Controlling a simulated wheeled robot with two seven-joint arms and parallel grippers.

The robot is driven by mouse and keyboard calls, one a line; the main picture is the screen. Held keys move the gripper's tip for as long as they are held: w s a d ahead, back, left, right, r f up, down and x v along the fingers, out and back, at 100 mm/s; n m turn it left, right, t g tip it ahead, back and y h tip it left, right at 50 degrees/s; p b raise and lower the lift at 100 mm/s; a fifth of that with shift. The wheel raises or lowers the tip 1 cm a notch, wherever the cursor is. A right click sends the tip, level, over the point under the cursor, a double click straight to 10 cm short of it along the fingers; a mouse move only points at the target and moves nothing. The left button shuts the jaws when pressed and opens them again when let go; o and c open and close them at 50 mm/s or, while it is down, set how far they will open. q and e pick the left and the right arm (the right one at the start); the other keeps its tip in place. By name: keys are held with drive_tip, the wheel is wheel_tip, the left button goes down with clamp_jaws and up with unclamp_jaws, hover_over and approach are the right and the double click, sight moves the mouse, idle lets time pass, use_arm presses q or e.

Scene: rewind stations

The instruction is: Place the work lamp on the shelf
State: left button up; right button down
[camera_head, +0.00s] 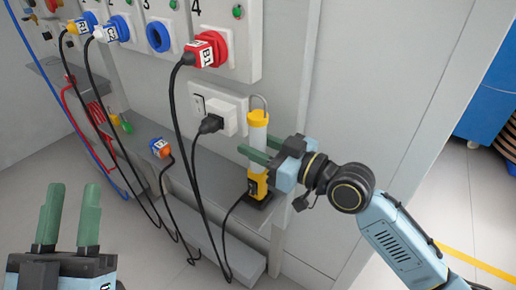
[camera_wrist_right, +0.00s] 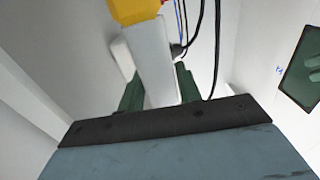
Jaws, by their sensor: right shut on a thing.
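The work lamp (camera_head: 257,131) is a white tube with a yellow cap, a grey hook on top and a yellow and black foot. It stands upright on the grey shelf (camera_head: 205,168), near its right end, in the head view. My right gripper (camera_head: 256,156) is shut on the lamp's tube from the right. In the right wrist view the lamp (camera_wrist_right: 150,52) sits between the green fingers (camera_wrist_right: 160,90), its yellow cap at the top. My left gripper (camera_head: 69,218) is open and empty at the lower left, away from the shelf.
A panel with numbered sockets (camera_head: 158,36) is above the shelf. A red plug (camera_head: 208,50) and blue plugs hang cables across the shelf front. A black plug (camera_head: 211,123) sits in a white wall socket left of the lamp. An orange and blue connector (camera_head: 160,148) lies on the shelf.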

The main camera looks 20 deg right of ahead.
idle(0.3)
drive_tip(key=c, duration=1)
unclamp_jaws()
drive_tip(key=shift+f, duration=0.1)
use_arm(q)
drive_tip(key=shift+s+r, duration=0.1)
use_arm(e)
drive_tip(key=shift+o, duration=0.2)
drive_tip(key=p+v, duration=0.2)
drive_tip(key=v, duration=1)
use_arm(q)
drive_tip(key=f+g, duration=0.1)
drive_tip(key=w+f+g, duration=0.1)
drive_tip(key=shift+w+f+g+y, duration=0.3)
drive_tip(key=shift+f+y, duration=0.1)
use_arm(e)
drive_tip(key=s+a+r+m+t+h, duration=0.1)
drive_tip(key=a+r+m+t+h, duration=0.3)
drive_tip(key=a+r+t+h, duration=0.1)
drive_tip(key=shift+s+a+m+t, duration=0.3)
drive_tip(key=shift+s+a+t, duration=0.1)
drive_tip(key=shift+a+t, duration=0.55)
